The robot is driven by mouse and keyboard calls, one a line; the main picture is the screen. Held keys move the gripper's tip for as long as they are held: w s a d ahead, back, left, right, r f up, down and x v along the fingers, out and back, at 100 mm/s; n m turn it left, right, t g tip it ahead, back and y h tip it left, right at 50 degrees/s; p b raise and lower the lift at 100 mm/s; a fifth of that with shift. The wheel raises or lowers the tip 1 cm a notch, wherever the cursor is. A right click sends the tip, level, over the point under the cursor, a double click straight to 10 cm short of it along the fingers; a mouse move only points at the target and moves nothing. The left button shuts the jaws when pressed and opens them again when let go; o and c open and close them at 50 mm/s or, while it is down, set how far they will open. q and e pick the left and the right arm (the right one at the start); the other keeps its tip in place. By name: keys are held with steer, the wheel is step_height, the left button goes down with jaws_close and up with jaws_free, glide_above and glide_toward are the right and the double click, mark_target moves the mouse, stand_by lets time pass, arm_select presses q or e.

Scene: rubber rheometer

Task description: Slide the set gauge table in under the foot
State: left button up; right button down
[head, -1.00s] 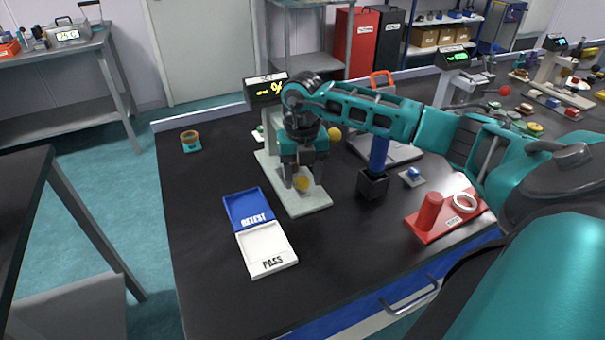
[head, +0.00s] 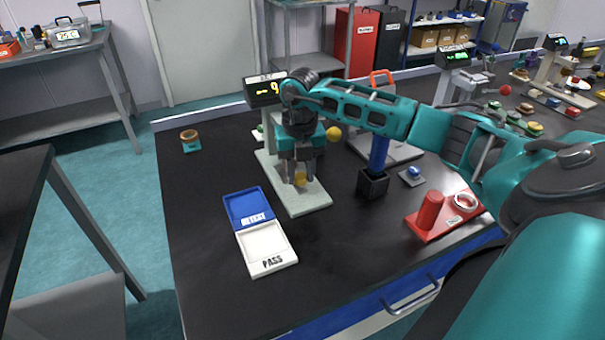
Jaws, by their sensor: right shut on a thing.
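My right gripper (head: 300,181) reaches down from the right over the pale grey-green base plate (head: 309,204) of the bench instrument. It is shut on a small yellow thing (head: 300,178), which shows between and in front of the fingertips. I cannot make out the gauge table as a separate piece. My gripper and wrist hide the foot and most of the instrument's column. My left gripper is not in view.
A blue and white RETEST/PASS tray (head: 283,243) lies left of the base. A yellow ball (head: 334,133) shows beside my wrist.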

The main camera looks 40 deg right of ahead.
steer(key=shift+w+d, duration=0.2)
steer(key=shift+w, duration=0.35)
steer(key=shift+w+d, duration=0.15)
steer(key=shift+w, duration=0.35)
steer(key=shift+w+b, duration=0.2)
steer(key=shift+b, duration=0.1)
steer(key=shift+d+r, duration=0.1)
steer(key=shift+r, duration=0.05)
steer(key=c, duration=1.2)
jaws_free()
steer(key=shift+c, duration=0.2)
steer(key=o, duration=0.5)
steer(key=shift+w, duration=0.1)
steer(key=shift+c, duration=0.2)
